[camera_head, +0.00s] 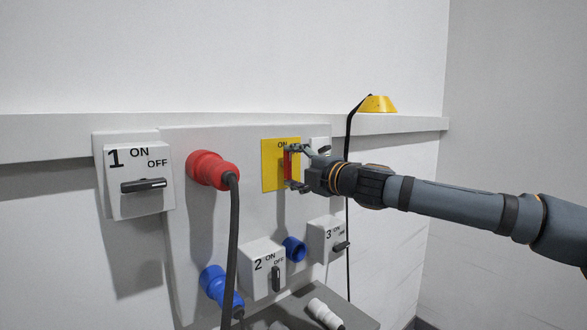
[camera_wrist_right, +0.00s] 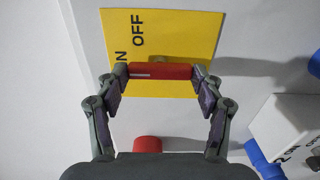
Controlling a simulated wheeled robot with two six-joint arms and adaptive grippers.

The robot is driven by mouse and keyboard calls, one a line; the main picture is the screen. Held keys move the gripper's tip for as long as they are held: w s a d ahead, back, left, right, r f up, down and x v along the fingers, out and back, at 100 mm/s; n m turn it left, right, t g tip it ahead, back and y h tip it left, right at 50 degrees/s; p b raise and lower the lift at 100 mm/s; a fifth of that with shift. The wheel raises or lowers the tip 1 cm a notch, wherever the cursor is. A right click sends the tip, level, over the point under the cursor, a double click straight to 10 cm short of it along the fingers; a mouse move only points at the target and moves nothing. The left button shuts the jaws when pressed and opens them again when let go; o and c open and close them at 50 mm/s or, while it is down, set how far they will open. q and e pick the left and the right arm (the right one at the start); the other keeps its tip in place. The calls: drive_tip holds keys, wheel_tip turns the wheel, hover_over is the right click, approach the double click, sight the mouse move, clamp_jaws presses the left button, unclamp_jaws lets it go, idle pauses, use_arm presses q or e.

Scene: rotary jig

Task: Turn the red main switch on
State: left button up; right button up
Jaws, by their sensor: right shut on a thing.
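The red main switch (camera_head: 287,165) is a red bar handle on a yellow plate (camera_head: 270,170) marked ON and OFF. In the head view the handle stands upright below the ON mark. In the right wrist view the red handle (camera_wrist_right: 160,71) lies across the picture, its white line toward the ON side; OFF (camera_wrist_right: 138,28) is above. My right gripper (camera_head: 291,167) is shut on the handle, one fingertip at each end; it also shows in the wrist view (camera_wrist_right: 161,74). The fingers partly hide the plate. My left gripper is not in view.
Switch box 1 (camera_head: 138,205) is at left, switch boxes 2 (camera_head: 258,262) and 3 (camera_head: 322,236) below. A red plug (camera_head: 208,168) with a hanging cable and blue connectors (camera_head: 215,284) stick out. A yellow object (camera_head: 377,104) sits on the ledge. Bare wall is at right.

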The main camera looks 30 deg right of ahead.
drive_tip(key=shift+f, duration=0.1)
drive_tip(key=o, duration=1.2)
drive_tip(key=shift+c, duration=0.2)
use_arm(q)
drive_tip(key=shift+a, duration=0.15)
